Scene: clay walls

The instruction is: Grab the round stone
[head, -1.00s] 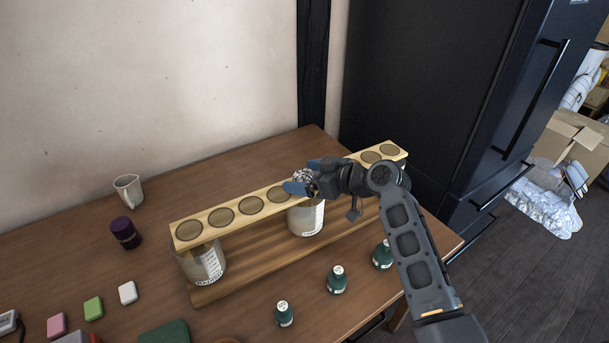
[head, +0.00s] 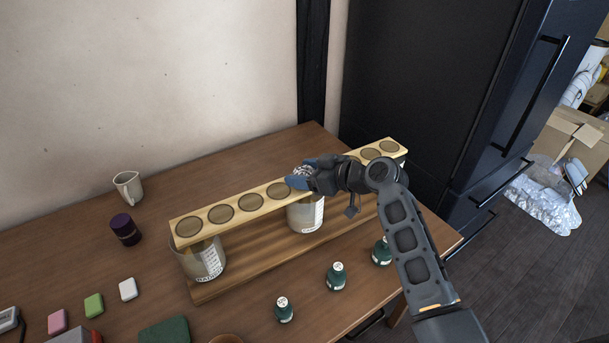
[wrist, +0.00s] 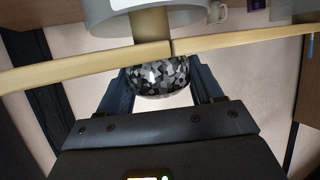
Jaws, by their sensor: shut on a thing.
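The round stone (wrist: 160,77) is speckled black, grey and white. In the wrist view it sits between the two fingers of my gripper (wrist: 160,85), which is shut on it. In the head view the stone (head: 301,172) shows only in small part between the blue fingertips of my gripper (head: 303,175), at the wooden rack's top bar. The bar hides part of the stone in the wrist view. I cannot tell whether the stone touches the bar.
The wooden rack (head: 249,204) has a row of round holes, with glass jars (head: 306,214) under its bar. Green bottles (head: 336,277) stand in front. A dark fridge (head: 430,80) is behind my arm.

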